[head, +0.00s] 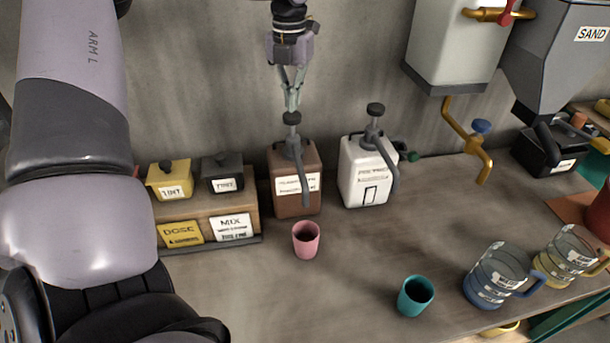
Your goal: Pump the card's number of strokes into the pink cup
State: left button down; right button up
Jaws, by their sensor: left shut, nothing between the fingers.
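The pink cup (306,240) stands upright on the bench, in front of a brown pump canister (295,200). The brown canister has a dark pump head (292,118) and a spout that hangs down toward the cup. My left gripper (291,106) points down with its fingers together, right at the top of the brown canister's pump head; I cannot tell whether they touch. A white pump canister (362,178) stands to the right of the brown one. A yellow DOSE card (181,234) and a white MIX card (232,227) lean at the left; their small print is unreadable. My right gripper is not visible.
A teal cup (415,297) and clear measuring jugs (497,277) stand at the front right. Yellow (170,181) and black (222,174) boxes sit on a wooden stand at left. A tank with a brass tap (468,140) and a SAND hopper (560,60) hang above right.

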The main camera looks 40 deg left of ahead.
aim_at(292, 115)
pick_arm(q)
jog(key=shift+f, duration=0.1)
jog(key=shift+s+f+b, duration=0.1)
jog(key=shift+f+b, duration=2)
jog(key=shift+f, duration=0.35)
jog(key=shift+r+p, duration=1.65)
jog(key=shift+r, duration=0.95)
jog(key=shift+f, duration=0.2)
